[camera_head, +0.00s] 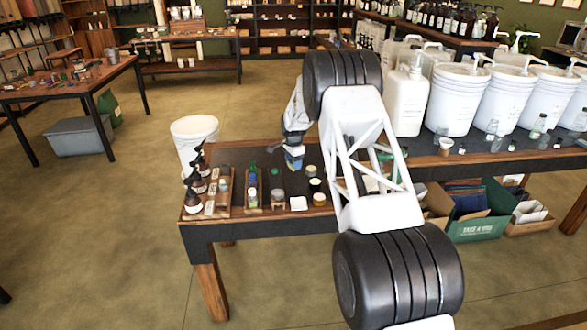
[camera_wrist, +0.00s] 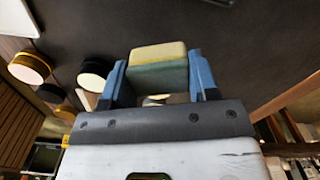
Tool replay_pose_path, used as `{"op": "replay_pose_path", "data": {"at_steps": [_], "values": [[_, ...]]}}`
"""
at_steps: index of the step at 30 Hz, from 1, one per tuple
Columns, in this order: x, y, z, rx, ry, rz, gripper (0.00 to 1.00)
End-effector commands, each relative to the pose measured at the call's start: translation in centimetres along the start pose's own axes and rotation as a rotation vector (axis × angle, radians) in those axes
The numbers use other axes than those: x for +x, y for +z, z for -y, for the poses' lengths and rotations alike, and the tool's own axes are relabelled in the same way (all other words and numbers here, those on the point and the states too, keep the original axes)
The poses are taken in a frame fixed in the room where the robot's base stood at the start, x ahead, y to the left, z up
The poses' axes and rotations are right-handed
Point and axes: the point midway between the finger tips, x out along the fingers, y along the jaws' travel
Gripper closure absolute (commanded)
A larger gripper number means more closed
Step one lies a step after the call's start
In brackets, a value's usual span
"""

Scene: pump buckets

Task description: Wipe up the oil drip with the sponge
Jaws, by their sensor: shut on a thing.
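My gripper (camera_wrist: 158,68) is shut on a sponge, with a blue finger on either side of it. The sponge (camera_wrist: 158,54) is a small block with a yellow layer over a green one. In the head view my gripper (camera_head: 293,160) points down over the dark table top, near the left end of the table (camera_head: 270,227). The sponge cannot be made out there, and I cannot tell whether it touches the table. I cannot make out the oil drip in either view.
A white square (camera_head: 298,203) lies near the front edge. White pump buckets (camera_head: 455,98) line the right.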

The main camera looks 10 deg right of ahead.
Motion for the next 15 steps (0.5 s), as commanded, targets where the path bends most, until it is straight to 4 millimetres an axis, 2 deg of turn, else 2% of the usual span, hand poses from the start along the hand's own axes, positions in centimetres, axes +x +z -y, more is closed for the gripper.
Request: {"op": "replay_pose_path", "data": {"at_steps": [9, 15], "values": [[-2.7, 0.0, 0.0, 0.0, 0.0, 0.0, 0.64], [-3.3, 0.0, 0.0, 0.0, 0.0, 0.0, 0.64]]}}
